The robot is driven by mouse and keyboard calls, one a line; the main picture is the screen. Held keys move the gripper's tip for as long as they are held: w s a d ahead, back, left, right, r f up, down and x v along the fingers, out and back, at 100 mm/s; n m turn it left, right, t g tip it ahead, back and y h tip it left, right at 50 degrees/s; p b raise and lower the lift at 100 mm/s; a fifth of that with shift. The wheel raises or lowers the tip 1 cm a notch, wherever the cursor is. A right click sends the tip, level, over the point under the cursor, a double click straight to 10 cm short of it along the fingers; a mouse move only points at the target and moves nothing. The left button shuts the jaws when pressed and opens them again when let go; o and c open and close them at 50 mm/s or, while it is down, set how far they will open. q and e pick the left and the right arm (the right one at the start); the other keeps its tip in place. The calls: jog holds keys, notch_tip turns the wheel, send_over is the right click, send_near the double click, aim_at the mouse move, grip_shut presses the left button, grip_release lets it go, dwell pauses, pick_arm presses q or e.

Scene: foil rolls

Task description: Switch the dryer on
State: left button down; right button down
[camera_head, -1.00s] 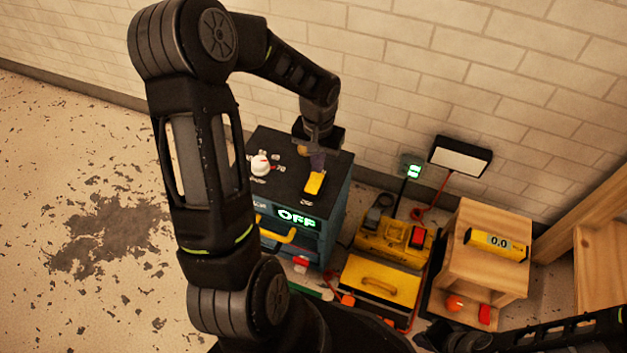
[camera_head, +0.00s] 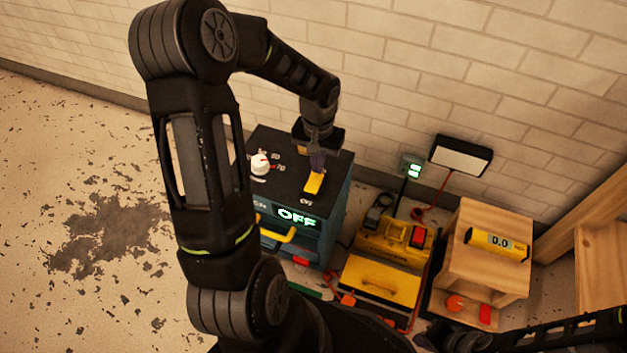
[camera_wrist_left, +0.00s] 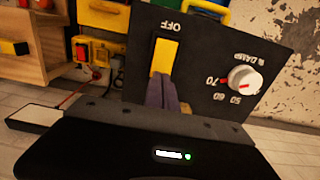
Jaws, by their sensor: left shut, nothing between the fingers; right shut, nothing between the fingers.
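The dryer (camera_head: 336,213) is a dark blue-green cabinet with a black top panel, and its green display (camera_head: 297,218) reads OFF. A yellow rocker switch (camera_head: 314,184) sits on the top panel; it also shows in the left wrist view (camera_wrist_left: 164,56) below the word OFF. A white knob (camera_head: 261,163) with a red mark sits beside it, also in the left wrist view (camera_wrist_left: 245,80). My left gripper (camera_head: 317,163) is shut and empty, its fingertips right at the end of the switch; I cannot tell whether they touch. My right gripper's fingers are not visible.
A lamp (camera_head: 460,155) stands by the brick wall. The floor at left is clear.

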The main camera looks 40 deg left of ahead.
pick_arm(q)
jog(key=shift+f+b, duration=0.65)
jog(key=shift+f, duration=0.25)
jog(key=shift+r+p, duration=2.85)
jog(key=shift+r, duration=0.75)
